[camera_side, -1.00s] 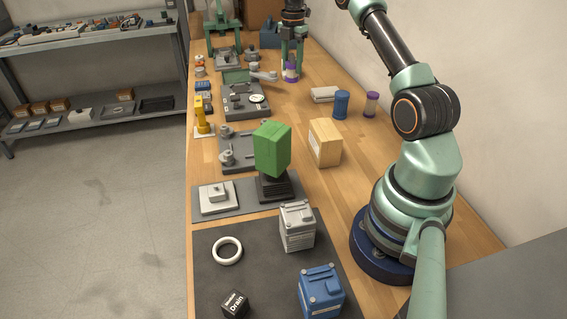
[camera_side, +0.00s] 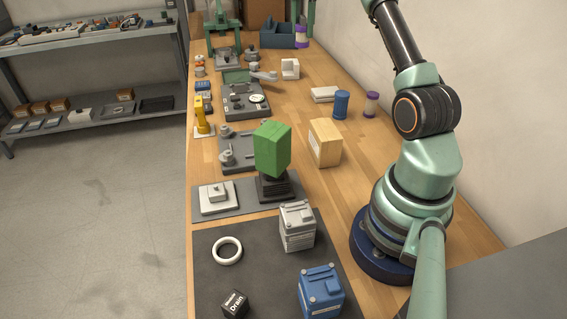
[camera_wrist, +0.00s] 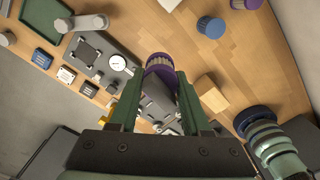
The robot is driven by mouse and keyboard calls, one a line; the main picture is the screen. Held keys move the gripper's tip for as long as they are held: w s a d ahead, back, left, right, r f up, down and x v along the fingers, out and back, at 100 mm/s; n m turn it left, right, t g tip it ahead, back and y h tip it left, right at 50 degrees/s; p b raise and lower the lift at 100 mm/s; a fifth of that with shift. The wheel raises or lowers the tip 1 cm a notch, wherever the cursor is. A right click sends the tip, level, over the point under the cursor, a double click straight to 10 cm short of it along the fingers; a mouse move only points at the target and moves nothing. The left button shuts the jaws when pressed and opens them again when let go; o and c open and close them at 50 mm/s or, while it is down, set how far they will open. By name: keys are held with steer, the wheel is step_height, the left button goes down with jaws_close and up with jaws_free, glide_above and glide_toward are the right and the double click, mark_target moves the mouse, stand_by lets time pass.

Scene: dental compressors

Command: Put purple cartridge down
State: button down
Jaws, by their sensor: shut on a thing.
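The purple cartridge (camera_side: 301,36), with a pale band around it, is near the far end of the bench in the side view, just right of a blue bin. My gripper (camera_wrist: 159,88) is shut on it, and its purple ridged end (camera_wrist: 160,63) shows between the green fingers in the wrist view. The fingers also show at the top edge of the side view (camera_side: 309,14), mostly cut off by the frame. I cannot tell whether the cartridge touches the bench.
The blue bin (camera_side: 278,36) is close to the cartridge. A white open holder (camera_side: 290,69) stands nearer on the bench. A blue cylinder (camera_side: 341,104) and another purple-capped cartridge (camera_side: 371,104) stand to the right. Bare wood lies between the holder and the wall.

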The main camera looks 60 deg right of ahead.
steer(key=s+a+r+m, duration=0.1)
steer(key=s, duration=0.5)
steer(key=s+a+r+m, duration=0.1)
steer(key=s+a+r, duration=0.1)
steer(key=s, duration=0.4)
steer(key=s+a+f+m, duration=0.1)
steer(key=s+a+f, duration=0.1)
steer(key=s+a, duration=0.3)
steer(key=s+a+f, duration=0.3)
steer(key=s, duration=0.4)
steer(key=f, duration=1.9)
steer(key=shift+d+f, duration=0.25)
steer(key=shift+f, duration=0.15)
steer(key=shift+c, duration=1.8)
jaws_free()
